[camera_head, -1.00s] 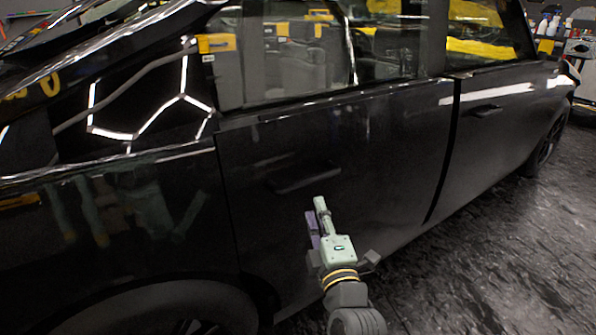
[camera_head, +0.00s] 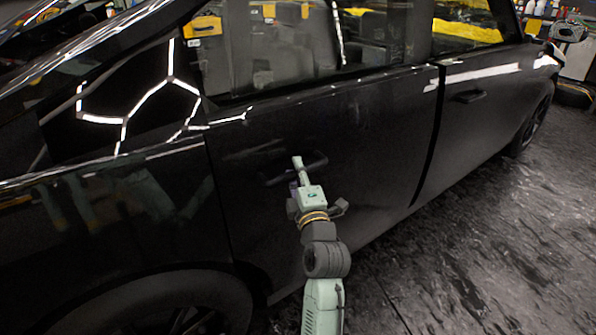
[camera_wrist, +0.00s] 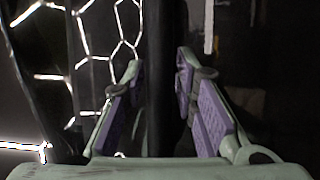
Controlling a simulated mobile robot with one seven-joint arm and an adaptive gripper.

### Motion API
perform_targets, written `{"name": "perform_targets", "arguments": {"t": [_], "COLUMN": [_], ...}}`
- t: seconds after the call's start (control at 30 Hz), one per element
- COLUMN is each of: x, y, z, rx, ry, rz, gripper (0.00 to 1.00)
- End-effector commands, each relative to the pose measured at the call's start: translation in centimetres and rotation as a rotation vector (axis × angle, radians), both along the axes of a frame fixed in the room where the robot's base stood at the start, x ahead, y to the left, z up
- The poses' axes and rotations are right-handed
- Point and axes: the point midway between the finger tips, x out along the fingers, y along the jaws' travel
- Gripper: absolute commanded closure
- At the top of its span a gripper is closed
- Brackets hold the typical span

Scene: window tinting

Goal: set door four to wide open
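The black car's near rear door (camera_head: 350,130) looks shut, flush with the body. Its dark handle (camera_head: 315,165) lies behind my gripper (camera_head: 297,168), whose fingertips are at the handle in the head view. In the wrist view, my gripper's two purple-padded fingers (camera_wrist: 160,75) stand apart. A dark upright bar, which looks like the handle (camera_wrist: 167,100), runs between them. Gaps show beside the bar, though I cannot tell if the right fingertip touches it. The front door (camera_head: 490,115) with its own handle (camera_head: 468,97) also looks shut. No number marks which door is door four.
The rear wheel (camera_head: 185,315) is at the lower left. Wet-looking dark floor (camera_head: 480,240) lies open along the car's side at the right. Bottles and a shelf stand at the far upper right, beyond the side mirror (camera_head: 568,32).

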Motion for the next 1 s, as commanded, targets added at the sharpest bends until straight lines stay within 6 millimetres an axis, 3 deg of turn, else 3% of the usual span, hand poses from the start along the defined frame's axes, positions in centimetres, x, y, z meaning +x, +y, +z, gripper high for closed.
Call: {"name": "perform_targets", "arguments": {"t": [0.07,0.47,1.0], "x": [-0.02,-0.03,-0.05], "y": [0.0,-0.03,-0.04], "z": [0.0,-0.01,-0.02], "rx": [0.0,0.0,-0.001], "ry": [0.0,0.0,0.0], "rz": [0.0,0.0,-0.001], "gripper": [0.74,1.0,1.0]}}
